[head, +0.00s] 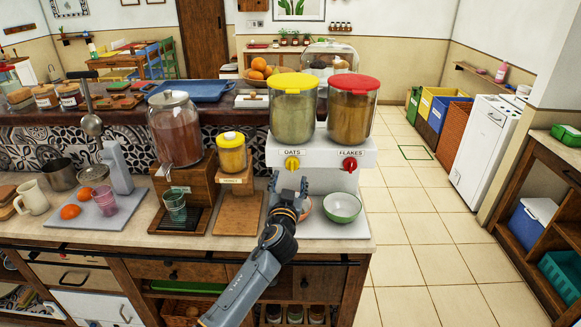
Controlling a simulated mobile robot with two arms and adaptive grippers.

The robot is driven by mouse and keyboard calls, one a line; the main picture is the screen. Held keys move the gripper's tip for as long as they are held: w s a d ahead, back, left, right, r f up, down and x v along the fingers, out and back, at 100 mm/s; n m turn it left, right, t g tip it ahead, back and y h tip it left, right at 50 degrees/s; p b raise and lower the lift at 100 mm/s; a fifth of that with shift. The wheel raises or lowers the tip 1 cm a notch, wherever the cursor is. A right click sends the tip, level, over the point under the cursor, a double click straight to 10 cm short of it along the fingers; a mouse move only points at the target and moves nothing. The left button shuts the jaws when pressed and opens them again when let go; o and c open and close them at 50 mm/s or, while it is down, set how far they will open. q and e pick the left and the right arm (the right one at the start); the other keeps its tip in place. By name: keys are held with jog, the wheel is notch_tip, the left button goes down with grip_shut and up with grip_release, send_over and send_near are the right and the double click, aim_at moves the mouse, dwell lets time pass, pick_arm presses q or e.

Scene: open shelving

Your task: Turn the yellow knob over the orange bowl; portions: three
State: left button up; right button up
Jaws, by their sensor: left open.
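The yellow knob (292,164) is on the front of the white dispenser (325,152), under the OATS label. A clear canister with a yellow lid (294,83) stands above it. The orange bowl (306,209) sits on the dispenser's white base below the knob; my gripper hides much of it. My left gripper (289,184) is open and empty, pointing away from me. In the picture its fingertips are just below the yellow knob, in front of the bowl; I cannot tell how far they are from the knob. My right gripper is not in view.
The red FLAKES knob (350,164) is to the right, above a green bowl (342,207). A small yellow-lidded jar on a wooden stand (237,210) is close on the left. Beyond it are a big drink dispenser (175,130) and a green cup (175,206).

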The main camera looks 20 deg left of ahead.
aim_at(292, 168)
pick_arm(q)
jog(key=shift+x, duration=3)
jog(key=shift+c, duration=0.3)
jog(key=c, duration=1.1)
